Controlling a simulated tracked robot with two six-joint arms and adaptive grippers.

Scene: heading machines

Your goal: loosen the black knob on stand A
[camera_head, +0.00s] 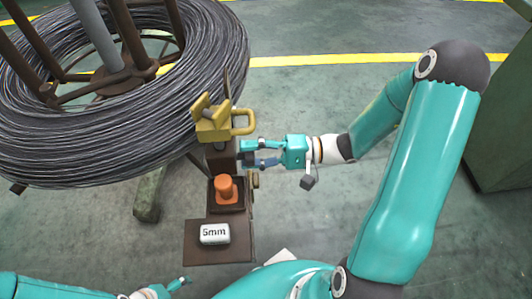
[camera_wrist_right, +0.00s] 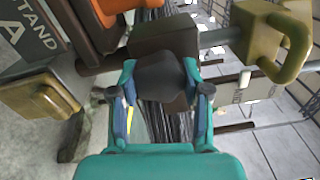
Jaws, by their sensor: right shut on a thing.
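The black knob (camera_wrist_right: 162,76) sits between the two fingers of my right gripper (camera_wrist_right: 160,95) in the right wrist view, against a dark brown block. My right gripper (camera_head: 250,153) is shut on it, reaching in from the right to the brown post below the yellow clamp. In the head view I cannot make out the knob behind the fingers. A "STAND A" plate (camera_wrist_right: 32,32) shows at the upper left of the wrist view. My left gripper (camera_head: 180,284) is low at the bottom left of the head view, away from the stand; its fingers are too small to judge.
A yellow clamp with a loop handle (camera_head: 214,122) tops the post. An orange knob (camera_head: 226,188) and a white "5mm" block (camera_head: 214,234) are nearer me. A large wire coil (camera_head: 120,130) fills the upper left. Floor behind my right arm is clear.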

